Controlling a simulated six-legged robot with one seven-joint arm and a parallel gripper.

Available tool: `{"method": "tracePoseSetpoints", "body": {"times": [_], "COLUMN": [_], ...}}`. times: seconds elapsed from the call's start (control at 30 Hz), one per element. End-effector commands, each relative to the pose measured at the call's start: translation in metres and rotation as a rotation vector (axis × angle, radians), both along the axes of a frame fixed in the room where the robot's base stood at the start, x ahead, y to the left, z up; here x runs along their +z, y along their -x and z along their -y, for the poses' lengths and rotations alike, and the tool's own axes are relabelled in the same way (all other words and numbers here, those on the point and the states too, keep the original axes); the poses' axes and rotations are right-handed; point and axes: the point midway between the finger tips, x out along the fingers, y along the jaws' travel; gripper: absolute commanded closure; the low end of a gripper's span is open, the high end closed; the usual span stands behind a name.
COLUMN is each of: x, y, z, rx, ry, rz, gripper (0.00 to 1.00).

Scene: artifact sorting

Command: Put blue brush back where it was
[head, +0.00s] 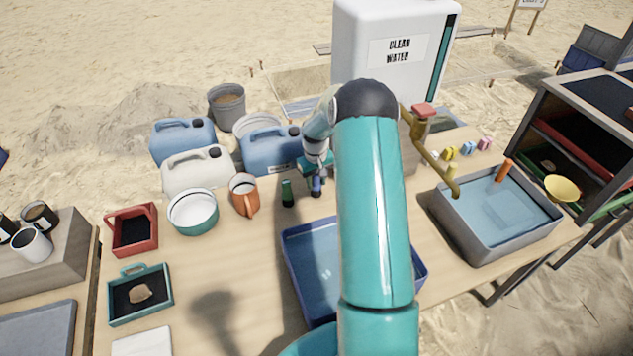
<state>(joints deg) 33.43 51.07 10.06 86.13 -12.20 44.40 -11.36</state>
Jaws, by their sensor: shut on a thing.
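My gripper (317,172) is at the back of the wooden table, partly covered by my arm. It is shut on a small blue thing, which looks like the handle of the blue brush (316,187), pointing down. The brush's bristles are not clear. It is above or just behind the far edge of a blue tray (290,262); I cannot tell whether it touches the table. A dark green upright item (287,193) stands just left of it.
A grey water basin (470,245), a brass tap (430,150) and small coloured pieces (467,148) are right. Bare table lies left of the blue tray.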

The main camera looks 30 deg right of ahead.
Motion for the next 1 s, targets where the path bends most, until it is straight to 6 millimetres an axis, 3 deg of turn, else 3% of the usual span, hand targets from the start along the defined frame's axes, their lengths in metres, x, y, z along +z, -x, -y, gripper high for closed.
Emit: {"method": "tracePoseSetpoints", "body": {"times": [0.4,0.43,0.53,0.83,1.0], "x": [-0.009,-0.009,-0.009,-0.008,0.009], "y": [0.000,0.000,0.000,0.000,-0.001], "z": [0.000,0.001,0.001,0.001,0.001], "rx": [-0.001,-0.001,-0.001,-0.001,-0.001], "ry": [0.001,0.001,0.001,0.001,0.003], "rz": [0.001,0.001,0.001,0.002,0.005], "gripper": [1.00,0.62,0.44,0.44,0.44]}}
